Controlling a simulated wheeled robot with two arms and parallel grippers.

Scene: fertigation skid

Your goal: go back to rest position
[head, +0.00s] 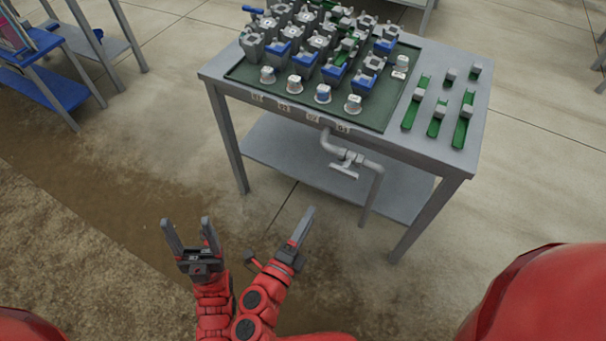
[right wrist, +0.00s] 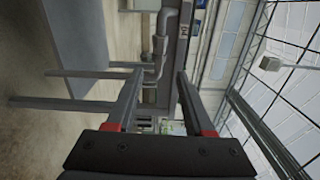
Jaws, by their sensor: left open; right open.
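My left gripper (head: 189,222) is open and empty low in the middle of the head view, its two fingers apart and pointing up. My right gripper (head: 307,214) is beside it to the right, seen nearly edge-on. In the right wrist view the two fingers of my right gripper (right wrist: 158,80) stand apart with nothing between them. Both grippers are over the floor, in front of the grey table (head: 420,150) and apart from it.
The table bears a dark green tray (head: 238,72) with several grey and blue fittings, and green strips (head: 463,120) with grey blocks at its right. A grey pipe with a valve (head: 346,160) hangs under its front edge. A blue-shelved rack (head: 45,85) stands far left. Floor between is clear.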

